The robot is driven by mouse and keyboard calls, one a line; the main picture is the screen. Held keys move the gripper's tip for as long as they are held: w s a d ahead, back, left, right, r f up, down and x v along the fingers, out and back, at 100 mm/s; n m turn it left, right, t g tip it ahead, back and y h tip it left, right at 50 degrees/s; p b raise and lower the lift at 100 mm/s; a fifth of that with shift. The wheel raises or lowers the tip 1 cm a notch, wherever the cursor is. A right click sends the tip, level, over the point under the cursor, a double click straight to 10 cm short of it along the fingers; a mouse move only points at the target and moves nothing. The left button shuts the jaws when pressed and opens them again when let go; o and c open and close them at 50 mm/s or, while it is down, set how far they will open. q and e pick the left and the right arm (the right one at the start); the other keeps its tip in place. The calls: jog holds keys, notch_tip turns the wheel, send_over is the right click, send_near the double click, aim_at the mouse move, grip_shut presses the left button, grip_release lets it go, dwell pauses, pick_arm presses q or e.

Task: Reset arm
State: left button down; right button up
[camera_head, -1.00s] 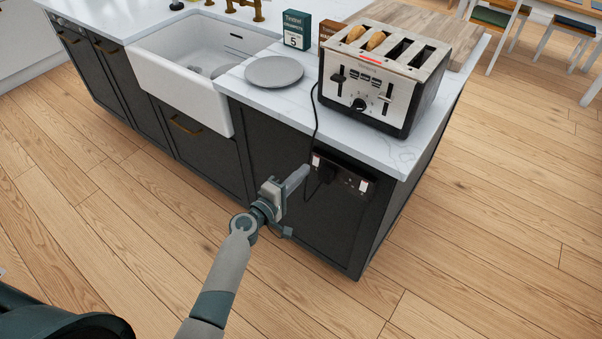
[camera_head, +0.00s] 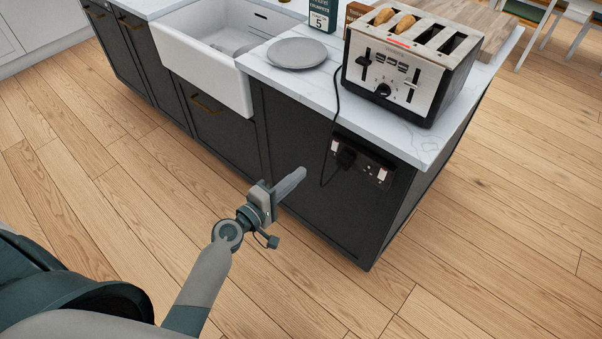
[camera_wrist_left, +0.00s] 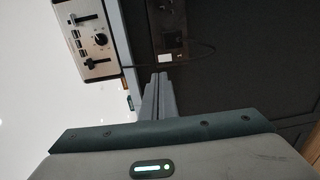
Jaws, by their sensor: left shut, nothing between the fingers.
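My left gripper (camera_head: 291,184) is shut and empty, in front of the dark island cabinet (camera_head: 290,130). Its closed fingers point up and right, a little left of and below the wall socket panel (camera_head: 362,161). In the left wrist view the shut fingers (camera_wrist_left: 157,88) show at the centre, with the socket panel (camera_wrist_left: 168,37) above them. A black plug sits in the socket, and its cord runs up to the toaster (camera_head: 408,62). My right gripper is not in view.
On the white counter stand the toaster, with bread in its slots, a grey plate (camera_head: 297,53) and a green box (camera_head: 323,14). A white sink (camera_head: 205,60) is at the left. Wooden floor (camera_head: 480,220) is clear around the island's corner.

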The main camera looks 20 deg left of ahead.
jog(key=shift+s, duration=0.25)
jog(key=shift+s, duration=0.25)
pick_arm(q)
jog(key=s+f+m+g+y, duration=0.15)
jog(key=s+f, duration=0.35)
jog(key=f, duration=0.6)
jog(key=s+f+m+g+y, duration=0.1)
jog(key=s+f+m+g, duration=0.25)
jog(key=f, duration=0.75)
jog(key=s+f+m+g+y, duration=0.15)
jog(key=s+f, duration=0.35)
jog(key=f, duration=0.6)
jog(key=s+f+m+g, duration=0.2)
jog(key=s+f, duration=0.4)
jog(key=s, duration=0.4)
jog(key=s+a+f+m+g+y, duration=0.1)
jog(key=s+f+m, duration=0.3)
jog(key=s, duration=0.6)
jog(key=s+f+m+g, duration=0.4)
jog(key=s+f, duration=0.5)
jog(key=s, duration=0.1)
jog(key=shift+s+a, duration=0.25)
jog(key=shift+a, duration=0.05)
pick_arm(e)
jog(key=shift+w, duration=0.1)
